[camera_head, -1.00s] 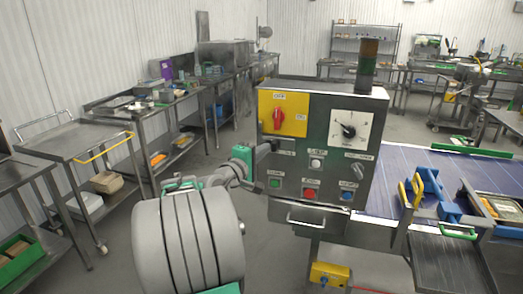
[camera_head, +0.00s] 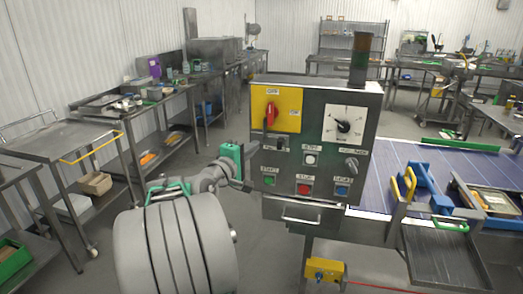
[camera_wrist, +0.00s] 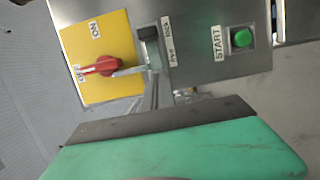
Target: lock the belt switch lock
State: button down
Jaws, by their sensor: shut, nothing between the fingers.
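The belt switch lock (camera_wrist: 149,45) is a small dark block beside "free" and "lock" labels in the wrist view. In the head view it is a small dark piece (camera_head: 282,143) under the yellow switch plate. Which label it is set to is hard to tell. The red belt switch (camera_head: 270,115) sits on the yellow plate, its handle toward OFF; it also shows in the wrist view (camera_wrist: 103,66). My gripper (camera_head: 249,169) is shut and empty at the panel's left edge, below and left of the lock. Its fingers (camera_wrist: 156,92) show just below the lock in the wrist view.
The control panel (camera_head: 330,170) also carries a green START button (camera_head: 269,181), a red button (camera_head: 303,189), a blue button (camera_head: 342,191), a white button (camera_head: 311,159), a knob (camera_head: 352,163) and a dial (camera_head: 344,125). The blue conveyor belt (camera_head: 390,170) extends right. Floor space is open behind my arm.

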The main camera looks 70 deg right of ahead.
jog(key=a+b, duration=0.2)
jog(key=a, duration=0.7)
jog(key=shift+r, duration=0.1)
